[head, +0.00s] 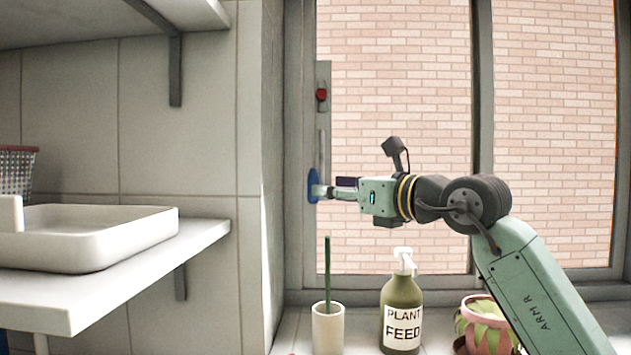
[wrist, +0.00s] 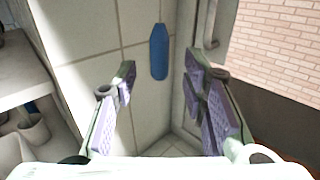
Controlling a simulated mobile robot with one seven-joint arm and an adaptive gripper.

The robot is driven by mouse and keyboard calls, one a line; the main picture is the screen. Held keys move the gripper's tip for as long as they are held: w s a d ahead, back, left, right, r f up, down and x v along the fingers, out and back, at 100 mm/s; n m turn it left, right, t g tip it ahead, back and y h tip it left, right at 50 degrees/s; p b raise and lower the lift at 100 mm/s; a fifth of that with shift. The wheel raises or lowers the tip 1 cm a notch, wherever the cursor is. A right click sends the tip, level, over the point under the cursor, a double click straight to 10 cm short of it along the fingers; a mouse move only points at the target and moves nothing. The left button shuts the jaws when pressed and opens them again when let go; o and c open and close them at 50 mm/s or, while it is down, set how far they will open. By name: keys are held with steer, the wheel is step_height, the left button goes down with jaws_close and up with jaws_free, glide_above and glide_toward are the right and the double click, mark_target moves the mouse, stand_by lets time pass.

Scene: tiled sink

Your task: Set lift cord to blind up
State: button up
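A blue, elongated piece (head: 313,186) hangs upright at the left edge of the window; it looks like the pull of the lift cord, but no cord can be made out. My gripper (head: 323,191) reaches left to it in the head view, its fingertips overlapping the blue piece's right side there. In the wrist view, the blue piece (wrist: 159,52) shows between and just beyond the tips of my gripper (wrist: 160,64). The two purple-padded fingers are spread, with visible gaps on both sides of the piece.
A grey strip (head: 325,150) with a red knob (head: 321,95) runs above the blue piece on the window frame. A green-stick cup (head: 327,325), a plant feed bottle (head: 401,310) and a potted plant (head: 484,325) stand below my arm. A shelf with a white basin (head: 100,235) is left.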

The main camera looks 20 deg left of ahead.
steer(key=p+x, duration=0.2)
steer(key=x, duration=0.4)
steer(key=shift+a, duration=0.1)
jaws_close()
stand_by(0.3)
stand_by(0.4)
